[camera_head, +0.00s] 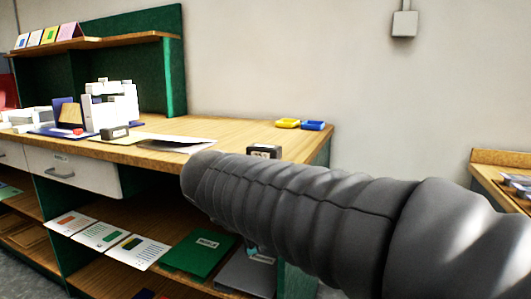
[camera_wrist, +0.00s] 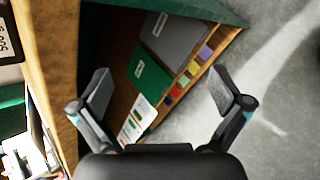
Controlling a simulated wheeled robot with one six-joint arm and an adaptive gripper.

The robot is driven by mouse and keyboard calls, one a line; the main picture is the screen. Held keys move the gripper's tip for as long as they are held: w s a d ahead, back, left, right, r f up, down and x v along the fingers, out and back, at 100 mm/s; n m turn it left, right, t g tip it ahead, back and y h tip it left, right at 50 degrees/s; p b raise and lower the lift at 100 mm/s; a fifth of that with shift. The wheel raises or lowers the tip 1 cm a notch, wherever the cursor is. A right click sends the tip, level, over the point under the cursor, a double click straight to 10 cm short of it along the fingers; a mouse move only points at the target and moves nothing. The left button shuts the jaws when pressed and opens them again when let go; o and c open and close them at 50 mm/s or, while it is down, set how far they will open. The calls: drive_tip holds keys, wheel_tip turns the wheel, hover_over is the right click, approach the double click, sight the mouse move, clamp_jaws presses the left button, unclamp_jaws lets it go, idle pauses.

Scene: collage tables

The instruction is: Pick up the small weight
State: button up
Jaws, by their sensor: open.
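A small dark block with a pale label (camera_head: 264,152), which looks like a weight, sits near the right front edge of the wooden table. A similar dark block (camera_head: 115,133) sits farther left on the tabletop; I cannot tell which is the small weight. In the wrist view a dark block with a white label (camera_wrist: 5,38) is cut off at the upper left edge. My gripper (camera_wrist: 165,90) is open and empty, with its fingers apart in front of the table's lower shelf. In the head view my arm hides most of it.
The wooden table (camera_head: 220,131) holds white models, papers, and yellow (camera_head: 288,123) and blue (camera_head: 313,125) pieces. Green (camera_head: 198,254) and grey (camera_head: 243,272) folders lie on the lower shelf. Another table (camera_head: 500,158) stands at the right. Grey floor (camera_wrist: 270,110) is clear.

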drive_tip(key=w+a+r+n+t+h, duration=0.1)
drive_tip(key=w+a+r+n+t, duration=0.3)
drive_tip(key=r+n, duration=0.4)
drive_tip(key=n+h, duration=0.2)
drive_tip(key=n, duration=0.2)
approach(260, 150)
drive_tip(key=shift+t, duration=0.3)
drive_tip(key=x, duration=1.2)
drive_tip(key=shift+w+d+f, duration=0.2)
drive_tip(key=shift+f, duration=0.2)
drive_tip(key=shift+r, duration=0.1)
drive_tip(key=c, duration=1.4)
